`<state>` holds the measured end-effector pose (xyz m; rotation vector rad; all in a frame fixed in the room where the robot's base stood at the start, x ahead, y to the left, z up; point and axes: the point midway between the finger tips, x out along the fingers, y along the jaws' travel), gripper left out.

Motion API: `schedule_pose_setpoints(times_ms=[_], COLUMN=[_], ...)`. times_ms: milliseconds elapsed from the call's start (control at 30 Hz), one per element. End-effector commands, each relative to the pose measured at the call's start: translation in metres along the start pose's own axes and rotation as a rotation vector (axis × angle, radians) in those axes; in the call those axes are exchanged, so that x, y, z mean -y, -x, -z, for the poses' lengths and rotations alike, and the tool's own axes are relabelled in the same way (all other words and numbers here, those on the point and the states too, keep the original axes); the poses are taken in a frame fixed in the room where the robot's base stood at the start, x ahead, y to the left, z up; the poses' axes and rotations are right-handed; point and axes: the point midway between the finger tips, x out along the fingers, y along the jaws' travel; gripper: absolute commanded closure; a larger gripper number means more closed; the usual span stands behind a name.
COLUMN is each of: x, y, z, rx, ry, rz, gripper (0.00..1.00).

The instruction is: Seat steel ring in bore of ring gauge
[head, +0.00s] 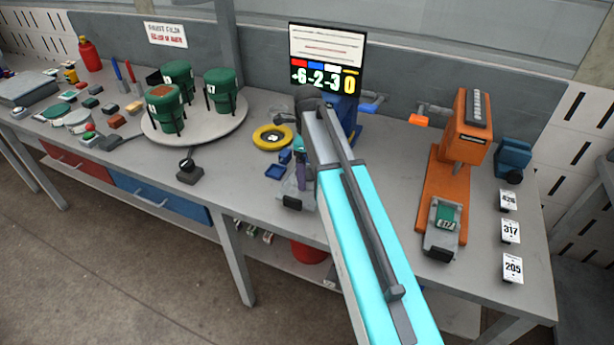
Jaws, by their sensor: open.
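A yellow ring-shaped piece (273,137) lies flat on the bench in the head view, left of my forearm, with a dark middle and a small light patch in it. It looks like the ring gauge, but I cannot be sure. I cannot pick out the steel ring; it may be too small or behind my arm. My gripper (301,172) is at the far end of my arm, low over the bench near small blue and grey parts. It is partly hidden and small, with its jaws open. I see nothing clearly held in it.
A round tray (195,130) with green cylinders stands left. A display screen (327,60) rises behind my arm. An orange press-like device (470,130) and number cards (510,231) are right.

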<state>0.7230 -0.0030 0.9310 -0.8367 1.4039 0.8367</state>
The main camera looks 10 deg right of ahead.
Motion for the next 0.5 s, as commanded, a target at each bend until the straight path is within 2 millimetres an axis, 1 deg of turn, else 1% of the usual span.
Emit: schedule_pose_setpoints(times_ms=[233, 267, 500], x=[0.0002, 0.0002, 0.0003], y=[0.0002, 0.0002, 0.0003], z=[0.0002, 0.0003, 0.0004], rx=[0.000, 0.000, 0.000], ry=[0.000, 0.000, -0.001], rz=[0.000, 0.000, 0.000], gripper=[0.09, 0.10, 0.51])
